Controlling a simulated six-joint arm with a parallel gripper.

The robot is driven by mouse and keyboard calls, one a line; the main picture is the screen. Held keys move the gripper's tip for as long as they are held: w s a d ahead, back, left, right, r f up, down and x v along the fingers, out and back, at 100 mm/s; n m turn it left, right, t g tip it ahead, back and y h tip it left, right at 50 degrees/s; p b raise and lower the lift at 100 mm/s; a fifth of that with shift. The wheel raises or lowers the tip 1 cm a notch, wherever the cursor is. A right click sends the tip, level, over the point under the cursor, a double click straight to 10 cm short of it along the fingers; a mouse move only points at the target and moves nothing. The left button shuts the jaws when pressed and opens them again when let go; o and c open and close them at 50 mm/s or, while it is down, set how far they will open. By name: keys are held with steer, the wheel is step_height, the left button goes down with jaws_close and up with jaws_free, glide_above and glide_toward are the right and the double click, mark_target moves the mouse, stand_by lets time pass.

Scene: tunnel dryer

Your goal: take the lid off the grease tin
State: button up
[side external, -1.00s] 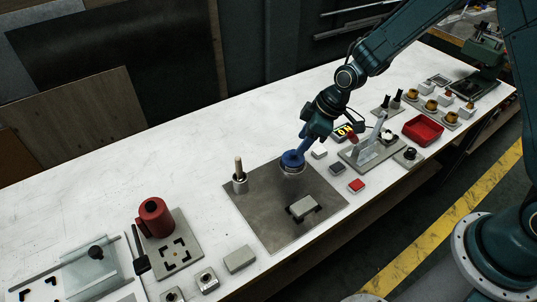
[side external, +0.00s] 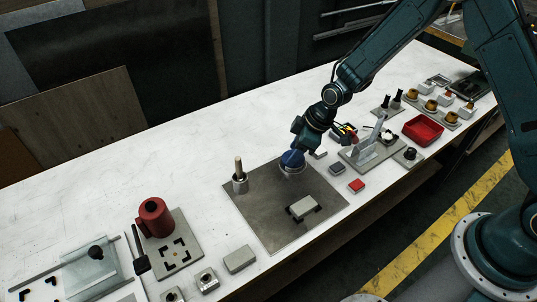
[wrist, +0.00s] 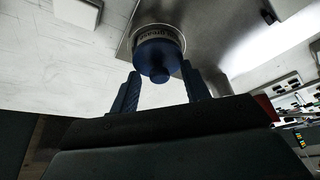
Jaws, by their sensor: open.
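The grease tin (wrist: 150,35) stands on the grey metal plate (side external: 262,218), with a lettered band around its side in the wrist view. Its blue lid (wrist: 157,62) has a round knob and faces the wrist camera. In the side view the lid (side external: 292,158) is partly covered by my gripper. My gripper (wrist: 163,85) is open, with one blue finger on each side below the lid in the wrist view. The fingertips are close to the lid; I cannot tell whether they touch it.
On the plate are a brush-like post in a metal cup (side external: 239,178) and a grey block (side external: 303,207). Small blocks, a clamp stand (side external: 368,148) and a red tray (side external: 422,130) stand right of the tin. A red mug (side external: 154,217) stands at left. The table behind the plate is clear.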

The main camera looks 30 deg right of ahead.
steer(key=shift+c, duration=0.2)
jaws_close()
step_height(320, 180, up, 20)
stand_by(0.9)
stand_by(0.4)
